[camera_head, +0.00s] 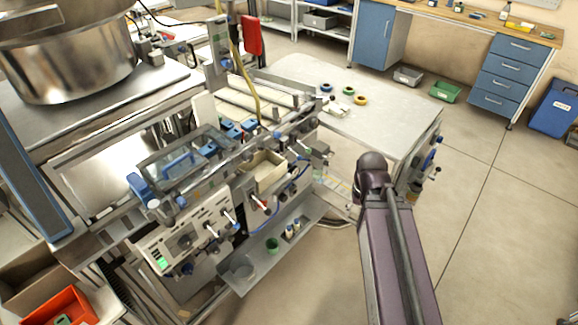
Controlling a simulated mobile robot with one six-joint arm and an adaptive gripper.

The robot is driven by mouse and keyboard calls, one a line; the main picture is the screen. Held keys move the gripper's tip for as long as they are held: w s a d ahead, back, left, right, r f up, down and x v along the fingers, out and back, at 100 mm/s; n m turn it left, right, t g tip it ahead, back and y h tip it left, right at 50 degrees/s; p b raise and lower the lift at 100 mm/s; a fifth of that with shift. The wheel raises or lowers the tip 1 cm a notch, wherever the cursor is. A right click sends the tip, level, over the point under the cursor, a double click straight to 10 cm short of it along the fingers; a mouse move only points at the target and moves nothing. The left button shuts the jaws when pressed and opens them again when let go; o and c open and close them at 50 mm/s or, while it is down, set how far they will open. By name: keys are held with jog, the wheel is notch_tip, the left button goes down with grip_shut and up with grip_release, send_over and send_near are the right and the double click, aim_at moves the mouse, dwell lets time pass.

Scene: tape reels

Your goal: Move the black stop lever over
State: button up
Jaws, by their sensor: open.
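The machine (200,225) stands at the left and centre, with a grey front panel and several small levers and knobs. One lever with a red and white handle (264,204) sticks out from its front. Dark knobs and levers also show along its right end, but they are too small to tell which one is the black stop lever. My gripper is not visible. Only my purple arm link and its dark rounded joint show, at the lower right, to the right of the machine and apart from its front panel in the picture.
A pale table (390,115) behind the machine's right end holds several coloured tape reels (361,100). A large metal bowl (65,60) is at the upper left. An orange bin (65,308) sits at the lower left.

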jog(key=w+a+f+n+y+b, duration=0.3)
jog(key=w+f+b, duration=0.1)
jog(key=f+b, duration=0.15)
jog(key=n+t+y+b, duration=0.8)
jog(key=y+b, duration=0.5)
jog(key=b, duration=0.7)
send_near(290, 165)
jog(key=d, duration=0.4)
jog(key=shift+s+a+f+n+g, duration=0.15)
jog(key=shift+s+f+n+g, duration=0.1)
jog(key=shift+f+n+g, duration=0.1)
jog(key=shift+a, duration=0.1)
jog(key=x, duration=1.3)
jog(key=shift+w+a, duration=0.15)
jog(key=shift+a, duration=0.15)
jog(key=shift+r, duration=0.1)
grip_shut()
